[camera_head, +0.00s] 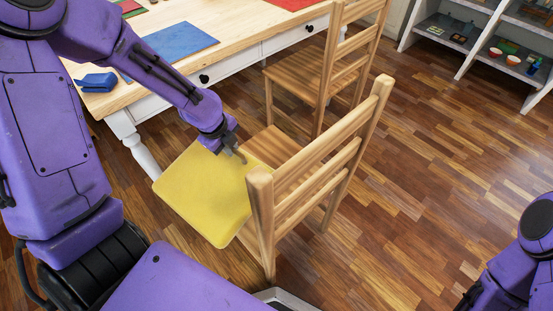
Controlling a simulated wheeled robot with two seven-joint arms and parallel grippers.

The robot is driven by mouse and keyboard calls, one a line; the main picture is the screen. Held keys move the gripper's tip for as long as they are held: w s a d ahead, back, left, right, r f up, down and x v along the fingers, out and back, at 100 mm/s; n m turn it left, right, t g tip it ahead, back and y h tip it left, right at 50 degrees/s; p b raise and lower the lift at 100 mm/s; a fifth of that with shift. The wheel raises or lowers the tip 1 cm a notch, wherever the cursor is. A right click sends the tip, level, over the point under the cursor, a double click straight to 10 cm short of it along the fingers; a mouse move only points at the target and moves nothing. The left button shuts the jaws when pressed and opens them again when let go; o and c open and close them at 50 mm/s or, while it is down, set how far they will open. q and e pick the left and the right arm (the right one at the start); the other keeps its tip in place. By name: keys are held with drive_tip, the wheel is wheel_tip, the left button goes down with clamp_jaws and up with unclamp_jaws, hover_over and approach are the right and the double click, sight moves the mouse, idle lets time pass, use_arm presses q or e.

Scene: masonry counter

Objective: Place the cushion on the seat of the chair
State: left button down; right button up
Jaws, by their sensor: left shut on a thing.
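The cushion (205,193) is a flat yellow square in the head view, left of the nearer wooden chair (315,165). My left gripper (238,155) is shut on the cushion's far right edge. The cushion is held out beside the chair's backrest and covers part of the seat's left side. The wooden seat (271,147) shows bare behind the cushion and through the backrest slats. I cannot tell whether the cushion touches the chair. My right arm shows at the lower right, but its gripper is out of view.
A white table (245,25) with a wooden top stands behind, bearing a blue mat (180,40) and a folded blue cloth (97,82). A second wooden chair (300,75) stands at the table. A shelf (500,45) with bowls is at the upper right. The floor at right is clear.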

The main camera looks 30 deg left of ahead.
use_arm(q)
drive_tip(key=w+d+f+m+p, duration=0.1)
drive_tip(key=w+d+p, duration=0.25)
drive_tip(key=w, duration=0.45)
drive_tip(key=w+d+f+m+p, duration=0.1)
drive_tip(key=w+d+p, duration=0.1)
drive_tip(key=w+d, duration=0.45)
drive_tip(key=shift+g, duration=0.4)
drive_tip(key=x, duration=1.1)
drive_tip(key=shift+s+a+b, duration=0.2)
drive_tip(key=shift+s+b, duration=0.05)
drive_tip(key=shift+b, duration=0.05)
drive_tip(key=c, duration=1.1)
unclamp_jaws()
drive_tip(key=shift+r, duration=0.1)
drive_tip(key=p+v, duration=0.1)
drive_tip(key=v, duration=1.1)
drive_tip(key=shift+a, duration=0.15)
